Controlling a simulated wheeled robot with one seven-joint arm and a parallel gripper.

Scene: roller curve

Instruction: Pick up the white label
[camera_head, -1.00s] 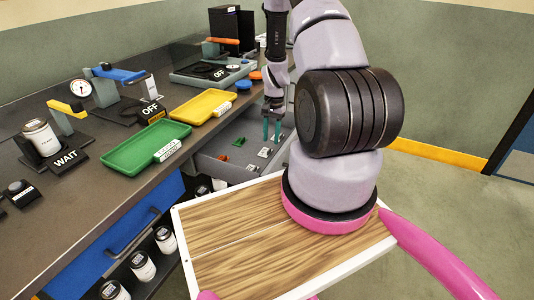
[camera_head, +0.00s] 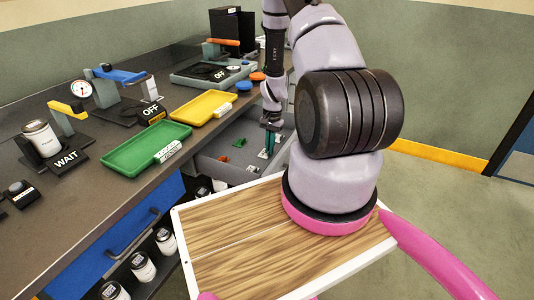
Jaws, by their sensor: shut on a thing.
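The open grey drawer (camera_head: 222,169) below the worktop holds small pieces, including a white label (camera_head: 263,155). My gripper (camera_head: 270,146) points down into the drawer with its two dark teal fingers. Its fingertips are at the white label and are shut on it. The fingers hide part of the label, and it is too small to read. Another small white piece (camera_head: 252,168) lies nearer the drawer's front, apart from the fingers.
Green (camera_head: 145,150) and yellow (camera_head: 203,106) trays stand on the worktop beside the drawer. A green piece (camera_head: 239,143) and a red piece (camera_head: 223,158) lie in the drawer. The drawer walls stand close around my gripper.

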